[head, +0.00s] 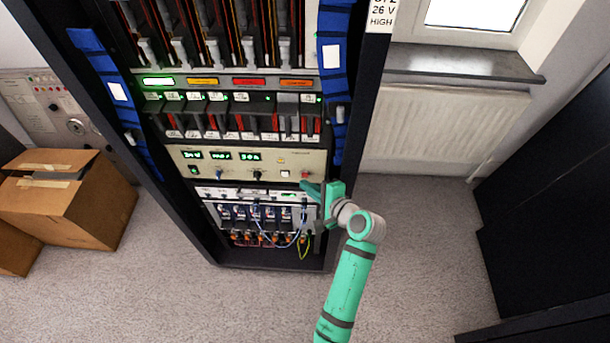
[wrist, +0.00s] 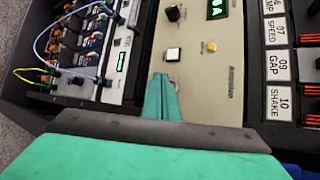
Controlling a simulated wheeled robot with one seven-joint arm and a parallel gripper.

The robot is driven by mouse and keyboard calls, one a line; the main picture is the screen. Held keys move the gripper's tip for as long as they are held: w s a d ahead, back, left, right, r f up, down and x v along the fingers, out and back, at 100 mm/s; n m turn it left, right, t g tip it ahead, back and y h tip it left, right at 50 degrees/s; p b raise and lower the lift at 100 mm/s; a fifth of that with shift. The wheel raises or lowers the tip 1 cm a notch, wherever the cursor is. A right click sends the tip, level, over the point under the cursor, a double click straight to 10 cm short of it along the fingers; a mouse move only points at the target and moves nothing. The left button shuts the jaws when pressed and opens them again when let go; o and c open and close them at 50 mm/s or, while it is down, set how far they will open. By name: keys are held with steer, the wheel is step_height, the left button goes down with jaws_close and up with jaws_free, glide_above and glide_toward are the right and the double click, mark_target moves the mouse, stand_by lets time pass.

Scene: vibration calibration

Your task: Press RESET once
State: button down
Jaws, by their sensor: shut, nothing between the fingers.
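The beige panel (head: 235,171) sits in the middle of the rack, with green displays, knobs and small buttons. A white square button (head: 285,173) is on its lower right; it also shows in the wrist view (wrist: 173,54). A red button (head: 305,174) is further right; in the wrist view only a reddish edge (wrist: 176,83) shows beside the fingers. I cannot read a RESET label on any of them. My green gripper (head: 309,187) is shut and empty, its fingertips (wrist: 161,80) close to the red button, partly hiding it. Contact cannot be told.
A round amber lamp (wrist: 211,46) is above the white button. Below the panel is a unit with blue and yellow cables (head: 265,225). Blue strapped bundles (head: 333,85) run down the rack's sides. Cardboard boxes (head: 65,197) stand at left; carpet is clear at right.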

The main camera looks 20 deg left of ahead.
steer(key=shift+w+a, duration=0.1)
steer(key=shift+w, duration=0.3)
stand_by(0.3)
steer(key=shift+w+r, duration=0.2)
steer(key=shift+w, duration=0.1)
stand_by(0.4)
steer(key=shift+w, duration=0.2)
stand_by(0.6)
steer(key=shift+s+d, duration=0.25)
stand_by(0.9)
steer(key=s, duration=0.2)
steer(key=s+d, duration=0.1)
steer(key=s, duration=0.1)
steer(key=shift+s+d+f, duration=0.1)
steer(key=shift+s+f, duration=0.05)
steer(key=shift+s, duration=0.15)
stand_by(0.7)
